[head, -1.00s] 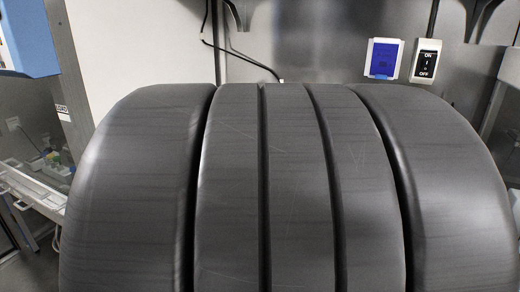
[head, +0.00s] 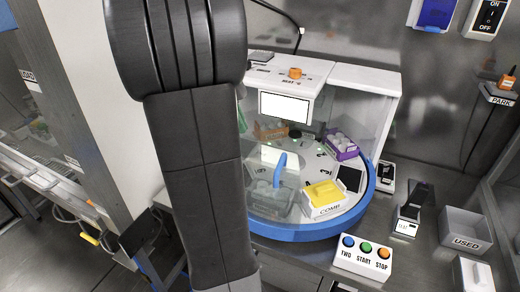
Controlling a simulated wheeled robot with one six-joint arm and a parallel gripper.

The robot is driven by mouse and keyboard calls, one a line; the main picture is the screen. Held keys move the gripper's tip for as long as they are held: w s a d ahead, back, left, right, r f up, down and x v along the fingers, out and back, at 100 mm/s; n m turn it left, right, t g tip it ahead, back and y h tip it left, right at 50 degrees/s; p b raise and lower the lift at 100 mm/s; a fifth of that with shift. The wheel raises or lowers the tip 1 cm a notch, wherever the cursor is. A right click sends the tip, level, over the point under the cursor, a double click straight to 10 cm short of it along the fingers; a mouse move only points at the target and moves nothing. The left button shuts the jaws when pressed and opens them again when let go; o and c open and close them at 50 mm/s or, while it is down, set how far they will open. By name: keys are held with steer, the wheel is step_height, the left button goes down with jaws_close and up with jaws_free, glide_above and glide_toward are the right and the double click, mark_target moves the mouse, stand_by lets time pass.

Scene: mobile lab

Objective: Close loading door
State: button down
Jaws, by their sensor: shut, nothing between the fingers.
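The loading machine has a white top housing (head: 365,78) and a round base with a blue rim (head: 300,231). A clear curved panel with an upright blue handle (head: 279,170) stands at its front left; I take this as the loading door. A yellow-topped box (head: 325,193) on the turntable at the front right looks clearer than the things behind the panel, but I cannot tell for sure how far the door stands open. My black arm hides the machine's left side. My gripper is not in view.
A button box (head: 362,257) with blue, green and orange buttons stands in front of the machine. To the right are a dark upright device (head: 413,208), a grey bin marked USED (head: 465,229) and a white box (head: 472,274). A PARK holder (head: 497,94) is on the right wall.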

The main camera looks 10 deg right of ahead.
glide_toward(269, 173)
step_height(269, 173, down, 3)
steer(key=shift+s+a+f+p, duration=0.1)
steer(key=shift+a+p, duration=0.05)
steer(key=shift+p, duration=0.3)
steer(key=d, duration=0.1)
steer(key=s+d, duration=0.1)
steer(key=d+p, duration=0.1)
steer(key=shift+s+r, duration=0.25)
steer(key=shift+d, duration=0.2)
steer(key=shift+s+d+f, duration=0.1)
